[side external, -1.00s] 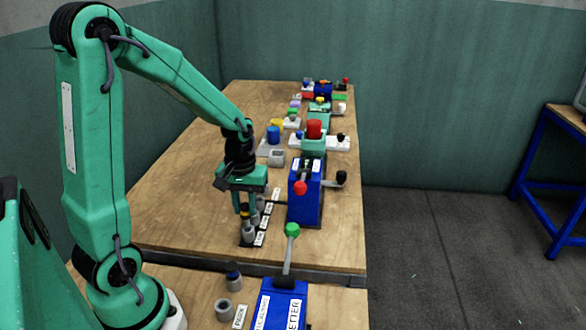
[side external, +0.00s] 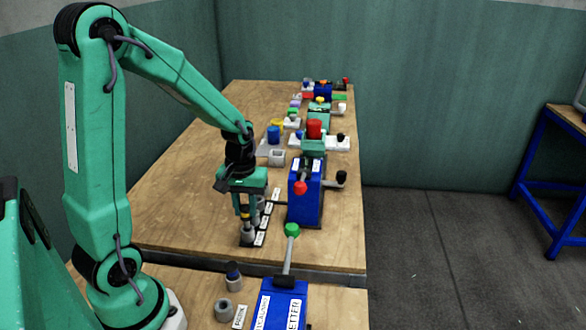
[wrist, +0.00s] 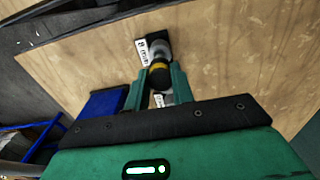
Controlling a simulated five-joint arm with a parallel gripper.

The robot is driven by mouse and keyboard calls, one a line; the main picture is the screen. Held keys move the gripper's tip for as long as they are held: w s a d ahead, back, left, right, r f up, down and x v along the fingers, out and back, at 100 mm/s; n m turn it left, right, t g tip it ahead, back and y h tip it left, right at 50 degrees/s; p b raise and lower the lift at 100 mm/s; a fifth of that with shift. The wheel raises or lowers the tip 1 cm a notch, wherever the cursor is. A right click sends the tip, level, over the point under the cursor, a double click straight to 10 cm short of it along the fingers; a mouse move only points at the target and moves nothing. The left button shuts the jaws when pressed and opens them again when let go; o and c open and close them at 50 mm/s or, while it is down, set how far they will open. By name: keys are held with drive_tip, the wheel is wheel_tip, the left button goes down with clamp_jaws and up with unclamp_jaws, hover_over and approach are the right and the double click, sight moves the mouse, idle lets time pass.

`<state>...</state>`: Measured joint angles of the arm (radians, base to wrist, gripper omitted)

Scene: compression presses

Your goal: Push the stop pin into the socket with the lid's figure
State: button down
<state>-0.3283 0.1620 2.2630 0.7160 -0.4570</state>
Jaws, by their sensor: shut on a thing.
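My gripper (side external: 244,210) is shut on the stop pin (side external: 245,218), which has a dark head and a yellow band; the pin also shows in the wrist view (wrist: 160,74). The pin stands roughly upright at the grey socket (side external: 247,236) at the near end of a row of sockets on a black strip. In the wrist view this socket (wrist: 158,48) lies beyond the pin, beside a white label (wrist: 142,52) that seems to read "8 mm". How deep the pin sits is hidden. The blue press (side external: 306,195) with a red-knobbed lever stands right of the row; its lid's figure is not legible.
A second blue press (side external: 280,308) with a green-knobbed lever (side external: 292,230) stands nearer the camera. More presses and coloured parts, including a red cylinder (side external: 314,129), stand farther back. The table's left side is clear.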

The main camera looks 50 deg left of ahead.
sight(245, 207)
drive_tip(key=shift+f, duration=1.8)
drive_tip(key=c, duration=1.1)
unclamp_jaws()
drive_tip(key=shift+r, duration=0.15)
drive_tip(key=shift+r, duration=3.7)
drive_tip(key=shift+r, duration=0.15)
